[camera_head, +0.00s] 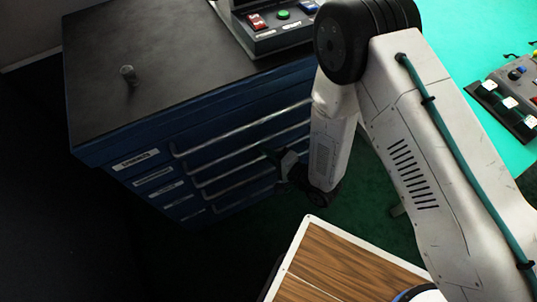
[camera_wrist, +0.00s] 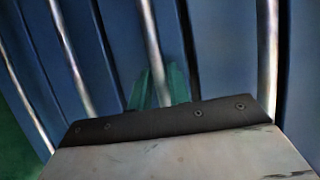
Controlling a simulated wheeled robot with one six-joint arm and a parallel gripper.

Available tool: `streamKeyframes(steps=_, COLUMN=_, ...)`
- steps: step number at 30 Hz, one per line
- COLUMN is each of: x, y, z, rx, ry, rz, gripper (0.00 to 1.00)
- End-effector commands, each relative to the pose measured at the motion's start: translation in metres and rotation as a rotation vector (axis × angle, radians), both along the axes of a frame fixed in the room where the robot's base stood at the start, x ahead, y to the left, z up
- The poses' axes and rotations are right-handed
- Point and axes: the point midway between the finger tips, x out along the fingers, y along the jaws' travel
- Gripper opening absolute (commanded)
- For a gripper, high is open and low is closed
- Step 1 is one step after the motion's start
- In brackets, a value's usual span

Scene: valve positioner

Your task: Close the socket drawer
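A blue drawer cabinet (camera_head: 105,168) with a dark top stands at the left. Its front has several stacked drawers with long silver bar handles (camera_head: 240,131) and small white labels (camera_head: 136,160) that are too small to read, so I cannot tell which is the socket drawer. No drawer clearly stands out from the front. My gripper (camera_head: 274,157) is at the right part of the drawer fronts, close to the handles. In the wrist view its teal fingers (camera_wrist: 160,88) are at one silver handle (camera_wrist: 151,45); whether they grip it is unclear.
A small metal knob or weight (camera_head: 129,75) stands on the cabinet top, with a control box (camera_head: 280,28) at its back edge. A wood-topped surface (camera_head: 345,267) is in front. A teal table (camera_head: 470,35) with a button box (camera_head: 510,95) is at the right. Green floor lies between.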

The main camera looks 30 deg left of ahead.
Motion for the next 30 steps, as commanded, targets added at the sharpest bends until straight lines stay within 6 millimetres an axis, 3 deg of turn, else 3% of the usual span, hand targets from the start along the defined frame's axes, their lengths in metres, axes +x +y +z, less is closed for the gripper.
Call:
streamKeyframes(steps=14, x=0.002, y=-0.003, z=0.005, rx=0.012, ry=-0.007, rz=-0.001, gripper=0.21)
streamKeyframes(steps=24, x=-0.009, y=-0.057, z=0.012, rx=0.005, ry=-0.002, rz=-0.003, gripper=0.21)
streamKeyframes(steps=30, x=-0.013, y=-0.075, z=0.015, rx=0.005, ry=-0.001, rz=0.0, gripper=0.21)
